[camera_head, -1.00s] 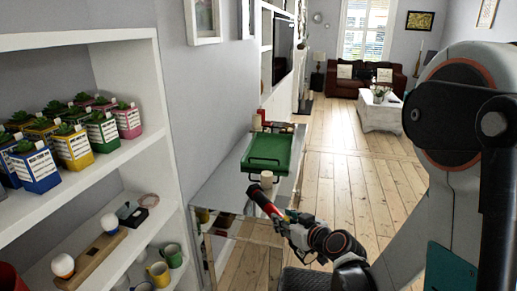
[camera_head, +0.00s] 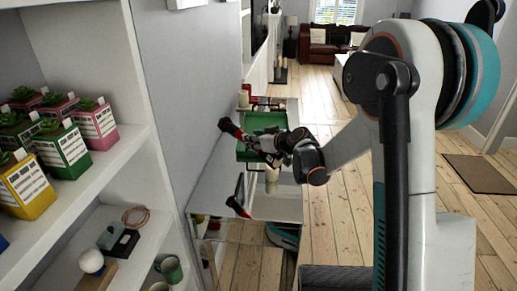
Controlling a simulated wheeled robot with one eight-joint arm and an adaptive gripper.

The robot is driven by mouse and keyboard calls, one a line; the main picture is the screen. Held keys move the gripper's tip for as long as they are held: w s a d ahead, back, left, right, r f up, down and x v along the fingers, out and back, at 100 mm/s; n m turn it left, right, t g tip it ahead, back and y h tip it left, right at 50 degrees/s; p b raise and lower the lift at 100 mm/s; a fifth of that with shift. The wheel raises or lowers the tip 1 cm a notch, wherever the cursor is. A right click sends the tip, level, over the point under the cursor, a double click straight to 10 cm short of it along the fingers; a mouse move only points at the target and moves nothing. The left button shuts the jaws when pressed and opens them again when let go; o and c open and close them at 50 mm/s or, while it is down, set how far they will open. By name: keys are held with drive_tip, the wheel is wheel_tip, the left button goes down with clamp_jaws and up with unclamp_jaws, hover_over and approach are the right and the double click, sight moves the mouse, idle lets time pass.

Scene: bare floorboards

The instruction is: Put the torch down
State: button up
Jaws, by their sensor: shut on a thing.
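The torch (camera_head: 236,131) is red and black and sticks out to the left of my gripper (camera_head: 270,147). My gripper is shut on it and holds it, tilted, above the long glossy side table (camera_head: 215,188). The jaws cover the torch's right end. A second red and black shape (camera_head: 238,197) shows lower on the tabletop; it looks like the torch's reflection, but I cannot be certain.
A green tray (camera_head: 250,152) lies on the table behind my gripper. A pale candle-like cylinder (camera_head: 271,180) stands just below the gripper. The floor (camera_head: 345,215) right of the table is clear.

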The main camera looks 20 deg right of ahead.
wheel_tip(320, 180, down, 20)
drive_tip(key=b, duration=0.7)
drive_tip(key=shift+r, duration=0.15)
drive_tip(key=shift+r, duration=0.1)
drive_tip(key=o, duration=1.3)
drive_tip(key=shift+c, duration=0.2)
